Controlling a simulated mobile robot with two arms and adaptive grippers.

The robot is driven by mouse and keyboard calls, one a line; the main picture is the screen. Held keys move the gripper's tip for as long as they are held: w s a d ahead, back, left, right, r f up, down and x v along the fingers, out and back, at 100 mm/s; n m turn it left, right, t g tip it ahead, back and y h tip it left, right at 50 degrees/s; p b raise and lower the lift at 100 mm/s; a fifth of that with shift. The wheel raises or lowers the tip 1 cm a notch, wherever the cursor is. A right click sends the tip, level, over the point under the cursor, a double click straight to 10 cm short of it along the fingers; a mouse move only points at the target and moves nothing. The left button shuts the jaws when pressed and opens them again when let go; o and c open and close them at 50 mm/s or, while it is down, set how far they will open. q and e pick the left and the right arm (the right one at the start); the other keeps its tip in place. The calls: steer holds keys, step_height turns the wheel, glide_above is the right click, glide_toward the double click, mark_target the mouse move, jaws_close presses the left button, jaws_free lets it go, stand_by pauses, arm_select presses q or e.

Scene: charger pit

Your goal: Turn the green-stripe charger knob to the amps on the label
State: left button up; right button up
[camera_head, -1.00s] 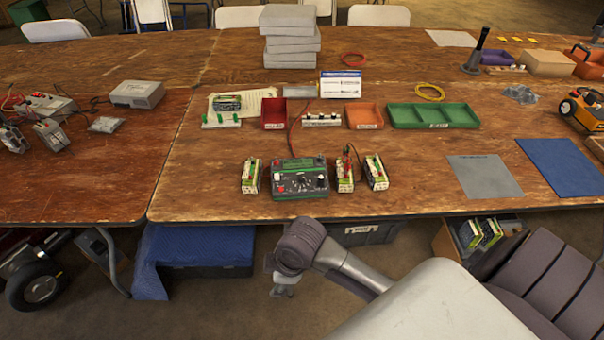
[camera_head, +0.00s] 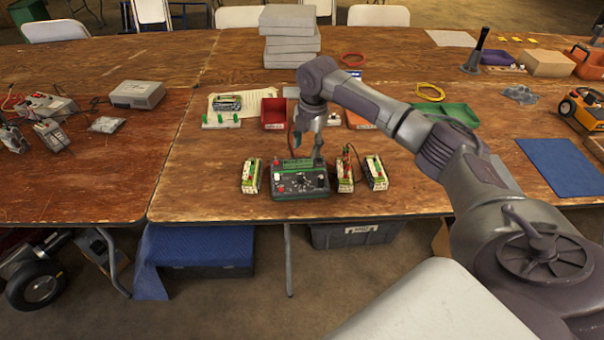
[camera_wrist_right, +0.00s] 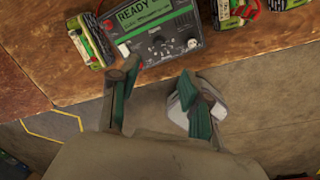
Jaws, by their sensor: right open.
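The charger (camera_head: 287,188) is a dark box with a green stripe (camera_head: 292,165) along its top, near the table's front edge. It also shows in the right wrist view (camera_wrist_right: 183,59), with a panel reading "READY" (camera_wrist_right: 133,14). Its dark round knob (camera_wrist_right: 158,42) sits mid-face; its exact setting is too small to read. My right gripper (camera_head: 309,150) is open and empty, above the charger's back part in the head view. In the right wrist view its two fingers (camera_wrist_right: 160,70) are apart, below the knob in the picture. My left gripper is out of view.
Battery packs stand close by: one (camera_head: 251,176) left of the charger, two (camera_head: 345,178) (camera_head: 376,173) right. Behind are a red bin (camera_head: 274,112) and a green tray (camera_head: 458,112). My arm hides most of the white sign. Bare table lies left of the packs.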

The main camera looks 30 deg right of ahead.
mark_target(301, 177)
steer(key=f, duration=0.4)
steer(key=w+f, duration=0.1)
steer(key=f, duration=0.7)
steer(key=shift+w+a+f+p, duration=0.1)
steer(key=shift+w+a+p, duration=0.05)
steer(key=shift+a+p, duration=0.25)
jaws_close()
